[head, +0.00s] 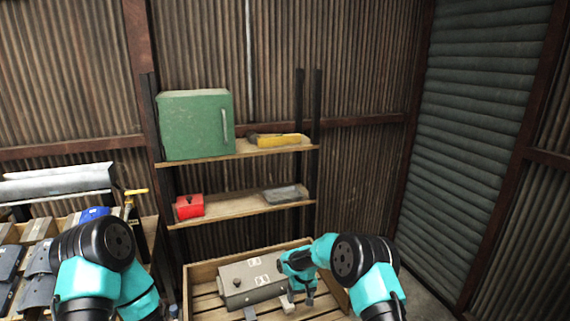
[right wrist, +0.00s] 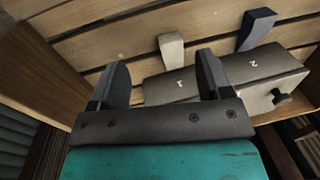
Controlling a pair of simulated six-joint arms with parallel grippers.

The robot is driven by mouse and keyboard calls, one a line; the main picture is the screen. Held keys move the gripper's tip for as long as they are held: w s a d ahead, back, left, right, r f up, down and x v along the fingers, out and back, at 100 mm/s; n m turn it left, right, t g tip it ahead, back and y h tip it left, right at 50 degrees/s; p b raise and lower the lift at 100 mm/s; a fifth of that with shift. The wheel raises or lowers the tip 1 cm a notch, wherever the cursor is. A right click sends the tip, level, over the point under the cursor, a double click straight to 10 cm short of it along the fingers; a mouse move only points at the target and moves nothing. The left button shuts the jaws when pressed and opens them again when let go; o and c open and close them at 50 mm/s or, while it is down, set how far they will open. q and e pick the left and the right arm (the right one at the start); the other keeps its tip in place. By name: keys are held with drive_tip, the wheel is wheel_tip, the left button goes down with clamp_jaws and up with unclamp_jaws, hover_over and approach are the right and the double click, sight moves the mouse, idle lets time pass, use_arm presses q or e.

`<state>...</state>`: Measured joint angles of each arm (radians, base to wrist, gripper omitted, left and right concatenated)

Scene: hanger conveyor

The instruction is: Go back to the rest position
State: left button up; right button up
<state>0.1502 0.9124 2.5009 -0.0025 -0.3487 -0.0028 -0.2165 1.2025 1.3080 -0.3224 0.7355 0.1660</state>
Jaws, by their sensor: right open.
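My right gripper (head: 304,293) is over the right part of a wooden crate (head: 196,267). In the right wrist view its two fingers (right wrist: 162,66) stand apart with nothing held between them. A grey box (head: 250,281) with a dark knob and markings 1 and 2 is in the crate, left of the gripper; it also shows in the right wrist view (right wrist: 240,84). A pale block (right wrist: 172,48) and a dark block (right wrist: 257,30) project beside the box.
A shelf (head: 240,207) behind holds a green cabinet (head: 195,125), a yellow tool (head: 278,140), a red box (head: 189,206) and a grey tray (head: 285,194). A bench (head: 40,232) with several dark items stands at left. Open floor lies right of the crate.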

drive_tip(key=s+d+f, duration=0.2)
drive_tip(key=s+d, duration=0.1)
drive_tip(key=s, duration=0.2)
drive_tip(key=s+d+f+m+y, duration=0.1)
drive_tip(key=s+d+f, duration=0.1)
drive_tip(key=s, duration=0.4)
drive_tip(key=s+d+f+m+y, duration=0.1)
drive_tip(key=s+d+f, duration=0.2)
drive_tip(key=s, duration=0.3)
drive_tip(key=shift+s+d, duration=0.2)
drive_tip(key=shift+d, duration=0.4)
drive_tip(key=s+d+r+m, duration=0.1)
drive_tip(key=s+d, duration=0.2)
drive_tip(key=s, duration=0.7)
drive_tip(key=s+d+r+m+t, duration=0.1)
drive_tip(key=s+d, duration=0.3)
drive_tip(key=s, duration=0.6)
drive_tip(key=shift+s+d+r+m, duration=0.2)
drive_tip(key=shift+s+m, duration=0.05)
drive_tip(key=shift+m, duration=0.45)
